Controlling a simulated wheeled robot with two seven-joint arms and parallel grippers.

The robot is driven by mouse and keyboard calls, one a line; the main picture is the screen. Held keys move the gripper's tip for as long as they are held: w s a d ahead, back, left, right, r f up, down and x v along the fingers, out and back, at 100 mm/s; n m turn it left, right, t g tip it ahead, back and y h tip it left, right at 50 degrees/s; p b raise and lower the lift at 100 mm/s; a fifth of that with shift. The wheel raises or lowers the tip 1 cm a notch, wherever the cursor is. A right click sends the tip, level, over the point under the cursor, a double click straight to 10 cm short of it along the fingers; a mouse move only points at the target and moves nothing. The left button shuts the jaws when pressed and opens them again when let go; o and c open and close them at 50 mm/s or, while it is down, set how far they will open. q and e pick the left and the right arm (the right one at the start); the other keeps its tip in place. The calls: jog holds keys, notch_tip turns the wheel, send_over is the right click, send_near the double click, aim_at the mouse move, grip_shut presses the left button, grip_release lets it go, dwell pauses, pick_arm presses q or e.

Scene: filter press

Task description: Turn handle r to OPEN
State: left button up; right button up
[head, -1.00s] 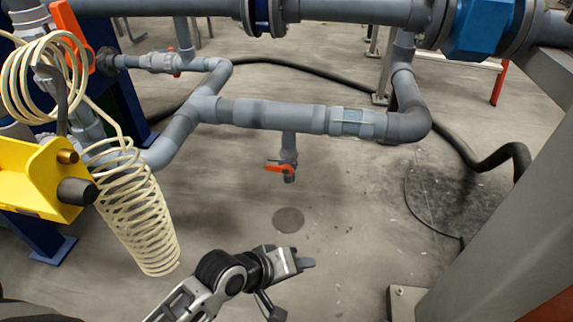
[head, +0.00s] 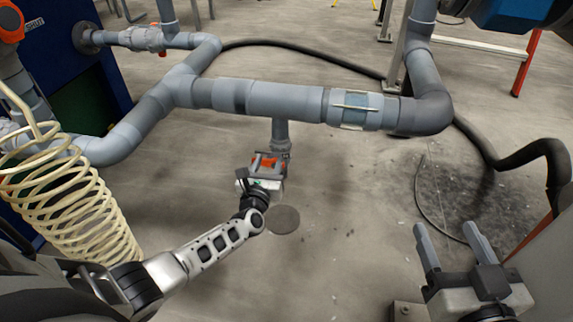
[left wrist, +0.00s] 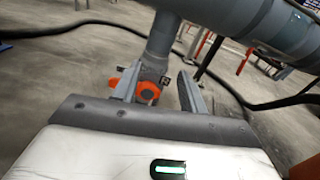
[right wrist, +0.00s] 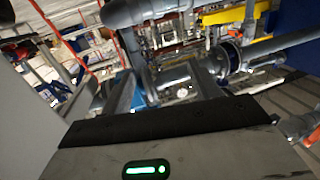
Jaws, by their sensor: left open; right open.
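A small grey valve hangs on a short stub (head: 281,131) below the horizontal grey pipe. Its orange handle (head: 264,163) is partly hidden behind my left gripper in the head view. My left gripper (head: 268,167) is at the valve. In the left wrist view the orange handle (left wrist: 149,92) and valve body show between the two spread fingers, nearer the left finger; I cannot tell whether a finger touches it. No label on the handle is readable. My right gripper (head: 446,230) is open and empty at the lower right, well apart from the valve.
The horizontal pipe (head: 275,101) runs just above the left gripper. A cream coiled hose (head: 75,210) hangs at the left near my left arm. A black hose (head: 510,165) lies at the right. The floor around the drain cover (head: 284,220) is clear.

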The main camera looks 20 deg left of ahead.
pick_arm(q)
jog(key=b, duration=0.6)
send_near(263, 164)
jog(key=w+d, duration=0.3)
jog(key=w, duration=0.1)
notch_tip(263, 164, down, 4)
jog(key=b, duration=0.4)
jog(key=a+r+m, duration=0.1)
jog(key=m, duration=0.5)
jog(key=w+a+r+m, duration=0.1)
jog(key=a+m, duration=0.1)
jog(key=m, duration=0.4)
jog(key=a+r+m, duration=0.1)
jog(key=m, duration=0.6)
jog(key=shift+w+a+r, duration=0.2)
jog(key=shift+w+r, duration=0.2)
jog(key=x, duration=0.3)
jog(key=shift+w+r, duration=0.15)
jog(key=shift+w+a, duration=0.15)
jog(key=shift+w, duration=0.5)
pick_arm(e)
jog(key=s+a+r+n+t+y, duration=0.2)
jog(key=s+r+n+t+y, duration=0.1)
jog(key=r+n+y, duration=0.3)
jog(key=shift+s+r+n+y, duration=0.45)
jog(key=shift+r+y, duration=0.55)
jog(key=shift+y, duration=0.7)
